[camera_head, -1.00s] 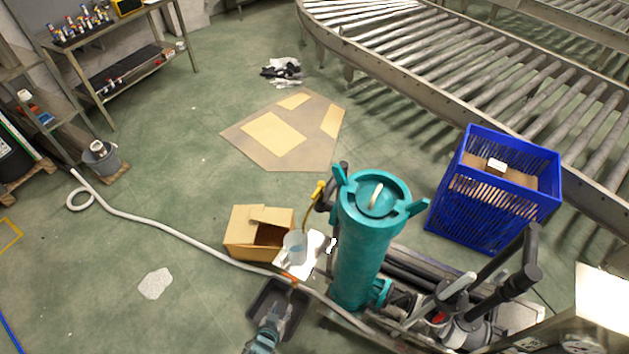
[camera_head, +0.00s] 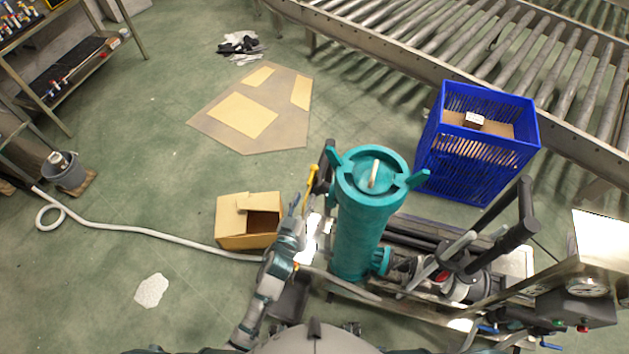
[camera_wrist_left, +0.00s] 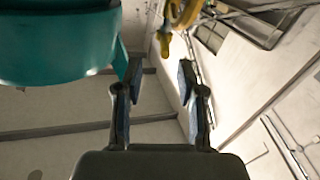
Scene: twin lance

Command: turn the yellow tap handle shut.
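The yellow tap handle (camera_head: 311,175) stands just left of the teal cylinder (camera_head: 360,230) in the head view. Yellow parts of the tap also show at the top of the left wrist view (camera_wrist_left: 180,14), beyond the fingertips. My left gripper (camera_head: 298,208) is just below the handle in the head view, apart from it as far as I can see. In the left wrist view the gripper (camera_wrist_left: 158,80) is open, with nothing between its two fingers. The handle's exact angle is hard to tell. My right gripper is not in view.
The teal cylinder (camera_wrist_left: 60,50) is close on the left in the wrist view. An open cardboard box (camera_head: 235,222) stands left of my left gripper. A white hose (camera_head: 150,235) runs across the floor. A blue crate (camera_head: 480,150) stands to the right.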

